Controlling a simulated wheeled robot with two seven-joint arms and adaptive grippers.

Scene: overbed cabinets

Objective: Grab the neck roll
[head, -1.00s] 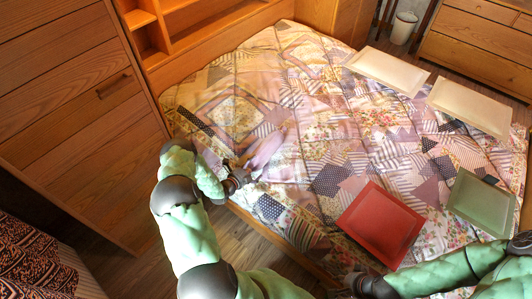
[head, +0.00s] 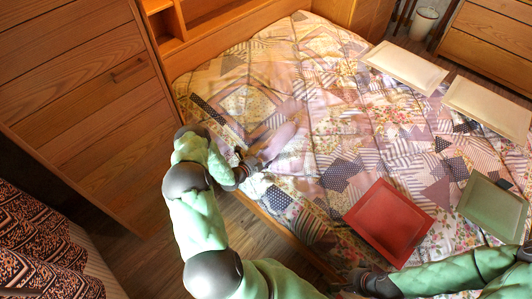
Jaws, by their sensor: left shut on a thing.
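A pale lilac-pink roll (head: 280,141), which looks like the neck roll, is at the near left part of the patchwork bed (head: 330,125). Its colour blends with the quilt, so its outline is hard to make out. My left gripper (head: 259,164) is shut on its near end. The roll points up and to the right from the fingers. I cannot tell whether it touches the quilt. My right gripper (head: 352,283) is at the bottom, near the bed's front edge and left of the red cushion; its fingers are too dark and small to read.
A red square cushion (head: 389,222), a green one (head: 492,207) and two cream ones (head: 405,66) (head: 490,107) lie along the right of the bed. Wooden cabinets (head: 85,95) stand at left. A patterned armchair or cloth (head: 40,245) is at lower left.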

